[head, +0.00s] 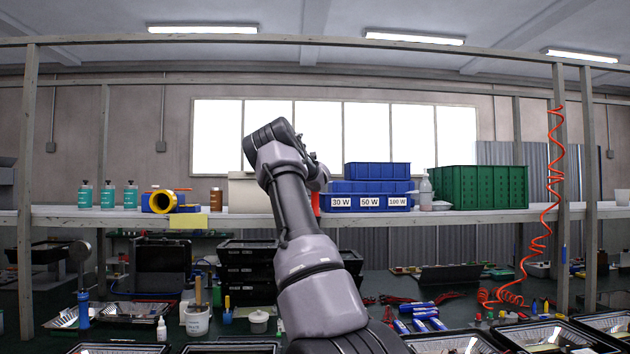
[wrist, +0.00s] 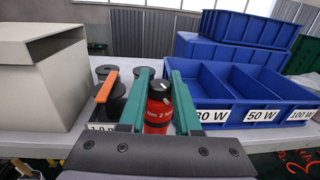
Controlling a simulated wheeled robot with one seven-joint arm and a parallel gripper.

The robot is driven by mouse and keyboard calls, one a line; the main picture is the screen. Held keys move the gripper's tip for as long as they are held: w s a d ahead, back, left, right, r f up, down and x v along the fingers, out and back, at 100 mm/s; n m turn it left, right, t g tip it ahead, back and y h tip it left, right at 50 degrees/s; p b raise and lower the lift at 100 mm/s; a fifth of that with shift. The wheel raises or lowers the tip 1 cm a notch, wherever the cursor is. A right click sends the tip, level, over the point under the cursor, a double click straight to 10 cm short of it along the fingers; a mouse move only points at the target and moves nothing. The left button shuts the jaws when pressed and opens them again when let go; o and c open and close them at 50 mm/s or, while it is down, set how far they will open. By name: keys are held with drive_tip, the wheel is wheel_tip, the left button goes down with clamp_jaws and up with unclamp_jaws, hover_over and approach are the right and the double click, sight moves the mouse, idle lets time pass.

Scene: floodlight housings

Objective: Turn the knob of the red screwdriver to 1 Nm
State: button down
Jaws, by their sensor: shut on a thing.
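The red screwdriver (wrist: 158,112) stands upright on the shelf in the wrist view, with a dark knob (wrist: 159,88) on top and pale Nm markings on its red body. The green fingers of my gripper (wrist: 160,76) are on either side of the knob and shut on it. Which marking the knob is set to is too small to tell. In the head view a strip of the red screwdriver (head: 316,205) shows beside my arm; my gripper is hidden there behind my wrist.
Blue bins labelled 30 W, 50 W and 100 W (wrist: 264,126) stand close on the right. A beige box (wrist: 40,85) stands on the left. Dark round tools (wrist: 112,92), one with an orange handle, are just left of the gripper. A green crate (head: 481,187) stands farther right.

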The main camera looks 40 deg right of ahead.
drive_tip(key=m+g+h, duration=0.2)
drive_tip(key=h, duration=0.1)
drive_tip(key=shift+w+a+f+g, duration=0.15)
drive_tip(key=shift+w+a+g, duration=0.05)
drive_tip(key=shift+g, duration=0.2)
drive_tip(key=m+g+h, duration=0.1)
drive_tip(key=m+g, duration=0.1)
drive_tip(key=m+g+h, duration=0.1)
drive_tip(key=g, duration=0.1)
drive_tip(key=shift+s+d+m+h, duration=0.1)
drive_tip(key=shift+d+m+h, duration=0.05)
drive_tip(key=shift+m+h, duration=0.25)
drive_tip(key=shift+m+g+h, duration=0.5)
drive_tip(key=shift+m+g, duration=0.6)
drive_tip(key=shift+g, duration=0.9)
drive_tip(key=shift+s+f+m+g+h, duration=0.1)
drive_tip(key=shift+m+g+h, duration=0.2)
drive_tip(key=shift+m+g, duration=1.1)
drive_tip(key=c, duration=0.6)
unclamp_jaws()
drive_tip(key=shift+d, duration=0.1)
